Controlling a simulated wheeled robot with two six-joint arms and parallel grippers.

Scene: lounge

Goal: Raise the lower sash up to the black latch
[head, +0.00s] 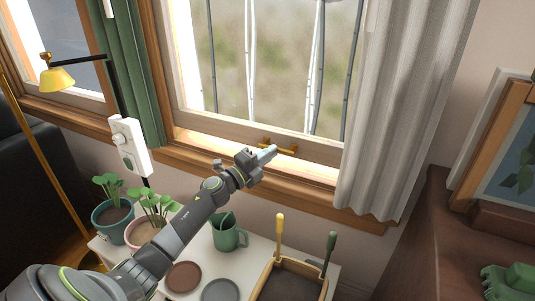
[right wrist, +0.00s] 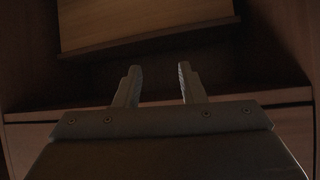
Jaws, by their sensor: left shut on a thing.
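The lower sash (head: 220,124) shows in the head view as a pale wooden bottom rail with glass above it. A brass handle (head: 290,149) is fixed on this rail. My left gripper (head: 268,153) is shut on the handle and partly hides it. A bright strip shows between the rail and the wooden sill (head: 205,163); I cannot tell how wide the gap is. I cannot see the black latch. In the right wrist view my right gripper (right wrist: 158,84) is open, with nothing between its fingers.
A white curtain (head: 385,110) hangs at the window's right, a green curtain (head: 128,70) at its left. Below stands a white table (head: 205,260) with potted plants (head: 112,212), a green mug (head: 228,234) and a tool box (head: 290,280). Dark wooden furniture (right wrist: 280,40) surrounds my right gripper.

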